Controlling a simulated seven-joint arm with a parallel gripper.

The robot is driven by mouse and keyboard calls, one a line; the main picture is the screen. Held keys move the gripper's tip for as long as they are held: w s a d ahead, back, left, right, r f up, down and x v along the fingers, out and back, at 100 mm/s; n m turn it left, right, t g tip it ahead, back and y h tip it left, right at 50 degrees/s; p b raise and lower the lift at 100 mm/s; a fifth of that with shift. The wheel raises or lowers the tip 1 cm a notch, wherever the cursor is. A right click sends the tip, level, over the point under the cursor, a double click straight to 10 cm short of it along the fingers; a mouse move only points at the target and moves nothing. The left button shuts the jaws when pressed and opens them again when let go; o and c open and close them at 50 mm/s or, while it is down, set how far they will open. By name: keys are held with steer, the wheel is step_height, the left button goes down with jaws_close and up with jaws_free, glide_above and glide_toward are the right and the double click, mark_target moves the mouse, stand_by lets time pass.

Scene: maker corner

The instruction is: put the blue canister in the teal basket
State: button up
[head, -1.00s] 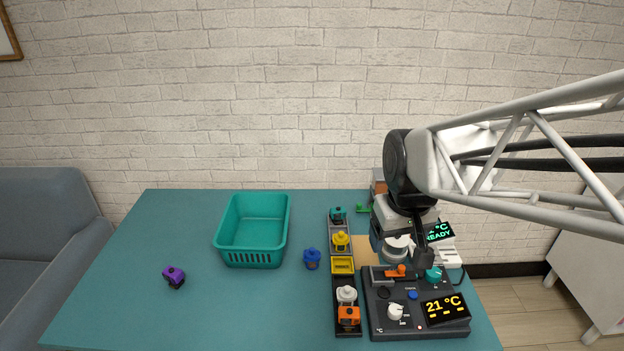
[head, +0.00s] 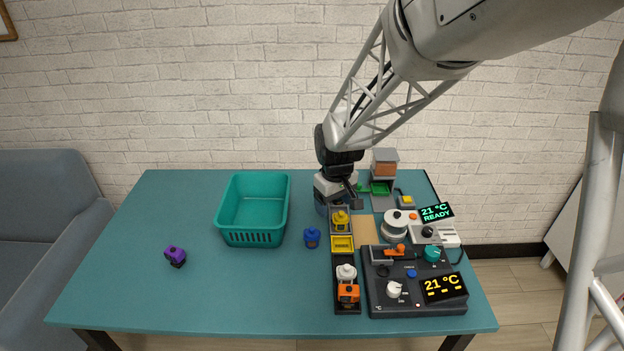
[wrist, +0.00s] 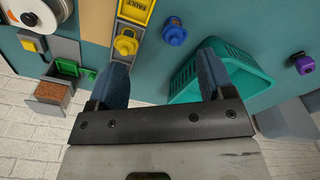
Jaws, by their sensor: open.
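The blue canister (head: 312,237) stands on the table just right of the teal basket (head: 231,237). In the wrist view the blue canister (wrist: 174,32) shows above the gap between my fingers, and the teal basket (wrist: 244,75) is right of it, partly hidden by a finger. The basket looks empty in the head view. My gripper (wrist: 162,72) is open and empty, with two blue finger pads spread apart. In the head view my gripper (head: 335,198) is behind the canister, near the back end of the tray row, and its fingertips are mostly hidden there.
A dark control panel (head: 414,298) and a white device (head: 448,240) stand further right. A purple canister (head: 175,256) sits at the left. The front left of the table is clear.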

steer(key=n, duration=0.2)
glide_above(312, 228)
steer(key=shift+g, duration=0.3)
step_height(312, 228, down, 10)
steer(key=shift+r, duration=0.1)
steer(key=shift+f, duration=1.25)
steer(key=shift+f, duration=0.2)
steer(key=shift+f, duration=2.4)
steer(key=c, duration=0.9)
